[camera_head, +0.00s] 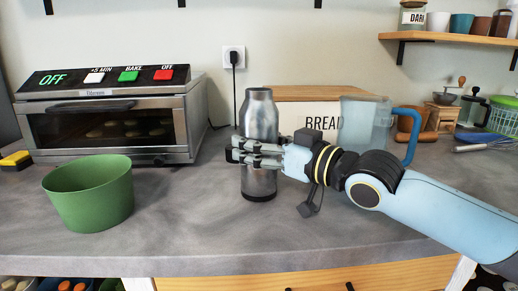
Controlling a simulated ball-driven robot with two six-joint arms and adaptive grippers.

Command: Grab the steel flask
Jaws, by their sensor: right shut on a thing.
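The steel flask (261,118) stands upright on the grey counter, near the middle of the head view. It is a shiny metal cylinder with a narrower neck and a dark base. My right gripper (240,151) reaches in from the right and is shut on the flask around its middle. The fingers cover a band of the flask there. The flask's base appears to rest on the counter. My left gripper is not in view.
A green bowl (90,195) stands front left, before a toaster oven (105,122). Behind the flask are a bread box (305,117) and a translucent pitcher (362,125) with a blue handle. The grey counter (190,235) is clear in front of the flask.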

